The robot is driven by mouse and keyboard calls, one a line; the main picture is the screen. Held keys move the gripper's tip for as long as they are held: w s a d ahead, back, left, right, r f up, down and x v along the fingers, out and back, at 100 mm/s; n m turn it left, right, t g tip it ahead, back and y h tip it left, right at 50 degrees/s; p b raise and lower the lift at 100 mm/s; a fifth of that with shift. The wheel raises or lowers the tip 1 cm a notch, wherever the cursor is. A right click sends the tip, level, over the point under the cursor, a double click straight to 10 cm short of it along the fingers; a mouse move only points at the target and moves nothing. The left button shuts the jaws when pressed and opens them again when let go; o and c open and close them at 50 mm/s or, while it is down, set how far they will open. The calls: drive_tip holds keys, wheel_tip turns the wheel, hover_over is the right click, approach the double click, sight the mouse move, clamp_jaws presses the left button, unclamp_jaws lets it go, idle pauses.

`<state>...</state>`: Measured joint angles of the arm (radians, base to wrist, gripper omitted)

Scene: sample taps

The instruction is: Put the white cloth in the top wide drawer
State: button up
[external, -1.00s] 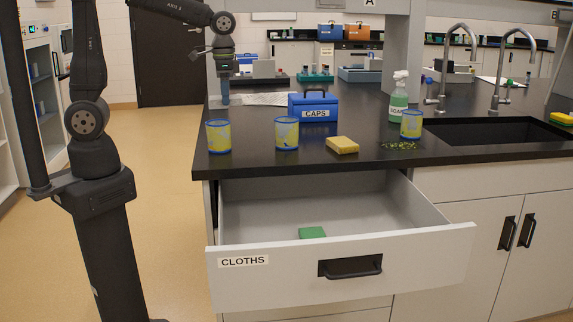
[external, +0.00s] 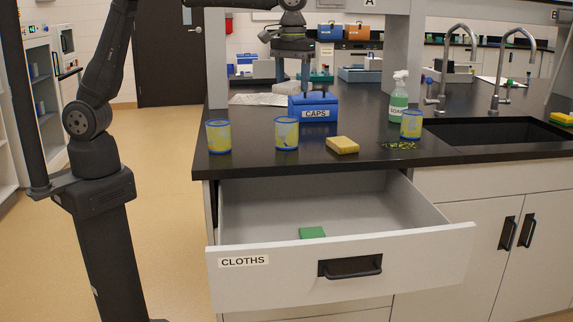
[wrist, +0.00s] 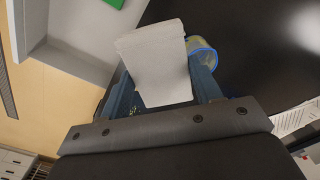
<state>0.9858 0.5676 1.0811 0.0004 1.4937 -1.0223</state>
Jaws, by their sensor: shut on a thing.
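The white cloth (wrist: 160,62) is pinched between the two fingers of my gripper (wrist: 166,80) in the wrist view. In the external view my gripper (external: 305,78) is over the counter, at the blue CAPS box; its fingertips and the cloth are hard to make out there. The top wide drawer (external: 420,262), labelled CLOTHS, stands pulled open below the counter's front edge. A green cloth (external: 312,232) lies inside it, and the rest of its floor is bare. In the wrist view the drawer (wrist: 75,65) is at upper left, beside the cloth.
The blue CAPS box (external: 322,106) stands on the black counter. Two yellow-blue cups (external: 218,137) (external: 286,134) and a yellow sponge (external: 342,145) are near the front edge. A third cup (external: 411,125), a soap bottle (external: 398,100) and green crumbs (external: 398,145) are farther right.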

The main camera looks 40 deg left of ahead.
drive_tip(key=s+d+f+n, duration=0.2)
drive_tip(key=s+d+n, duration=0.2)
drive_tip(key=s+d, duration=0.45)
drive_tip(key=s+d+f+n, duration=0.1)
drive_tip(key=s+d+n, duration=0.4)
drive_tip(key=d, duration=0.7)
hover_over(355, 228)
drive_tip(key=s+d, duration=0.3)
drive_tip(key=s, duration=0.2)
drive_tip(key=f, duration=2.9)
drive_tip(key=shift+s+a, duration=0.15)
drive_tip(key=shift+a, duration=0.05)
drive_tip(key=shift+f, duration=1.9)
drive_tip(key=shift+f, duration=0.1)
drive_tip(key=o, duration=0.9)
drive_tip(key=shift+o, duration=0.2)
